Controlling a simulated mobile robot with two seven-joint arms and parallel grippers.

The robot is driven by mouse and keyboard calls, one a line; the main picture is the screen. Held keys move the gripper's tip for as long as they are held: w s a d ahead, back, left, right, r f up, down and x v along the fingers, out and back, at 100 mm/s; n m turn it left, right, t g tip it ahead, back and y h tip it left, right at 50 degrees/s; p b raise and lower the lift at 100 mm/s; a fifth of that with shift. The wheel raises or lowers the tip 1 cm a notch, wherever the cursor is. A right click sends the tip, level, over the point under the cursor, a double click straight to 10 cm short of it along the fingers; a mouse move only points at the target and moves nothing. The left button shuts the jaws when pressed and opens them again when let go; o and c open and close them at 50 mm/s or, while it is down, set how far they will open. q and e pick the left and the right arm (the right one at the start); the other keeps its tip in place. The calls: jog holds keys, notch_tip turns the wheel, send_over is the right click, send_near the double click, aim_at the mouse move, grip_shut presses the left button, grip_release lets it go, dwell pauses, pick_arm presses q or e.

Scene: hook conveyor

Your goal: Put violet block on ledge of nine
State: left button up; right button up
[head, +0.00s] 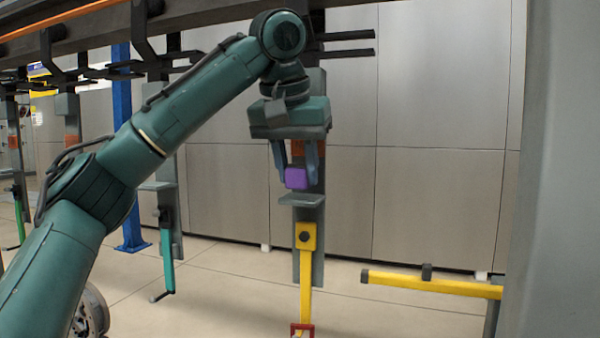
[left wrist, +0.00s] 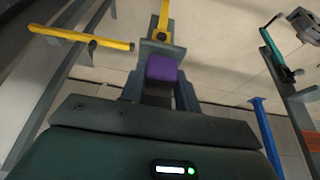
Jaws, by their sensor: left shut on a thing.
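The violet block (head: 297,179) is held between the fingers of my left gripper (head: 296,168), which is shut on it and points down. The block is in front of a grey hanging upright, just above its small grey ledge (head: 302,200). A narrow gap shows between block and ledge. In the left wrist view the violet block (left wrist: 162,68) sits between the fingers, and the grey ledge (left wrist: 160,47) shows beyond it. No number can be read on this upright, so I cannot tell whether it is nine. My right gripper is not in view.
A yellow crank handle (head: 306,265) hangs below the ledge. A yellow bar (head: 430,284) sticks out at the right. Another upright with a teal handle (head: 167,260) hangs to the left, near a blue post (head: 124,150). The overhead rail crosses the top left.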

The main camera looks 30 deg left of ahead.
pick_arm(q)
jog(key=shift+w+a+f, duration=0.1)
jog(key=shift+w+f, duration=0.6)
jog(key=shift+w, duration=0.1)
jog(key=shift+f, duration=0.1)
jog(key=shift+s, duration=0.2)
jog(key=shift+f, duration=0.15)
jog(key=o, duration=1)
